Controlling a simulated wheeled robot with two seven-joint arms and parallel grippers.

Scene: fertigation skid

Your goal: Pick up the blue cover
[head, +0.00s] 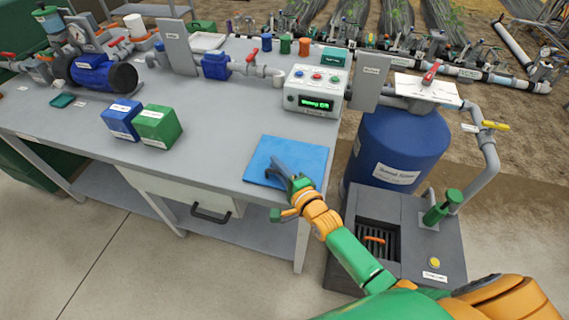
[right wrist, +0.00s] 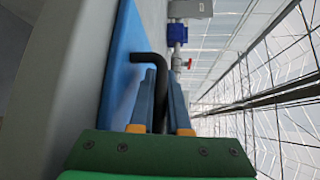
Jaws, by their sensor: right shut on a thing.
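The blue cover (head: 302,153) is a flat square panel at the front right corner of the grey bench. It appears to lie flat on the bench top. My right gripper (head: 280,172) reaches over its front left part. In the right wrist view the cover's blue face (right wrist: 122,65) runs along the left, and a bent black handle (right wrist: 150,58) stands out from it. The fingers of my right gripper (right wrist: 163,95) are on either side of this handle and shut on it. My left gripper is not in view.
Blue (head: 121,119) and green (head: 158,127) boxes stand left on the bench (head: 215,150). A control box (head: 316,90) with a lit display is behind the cover. A blue tank (head: 400,150) and a dark grey unit (head: 440,225) stand at the right. Pipes line the back.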

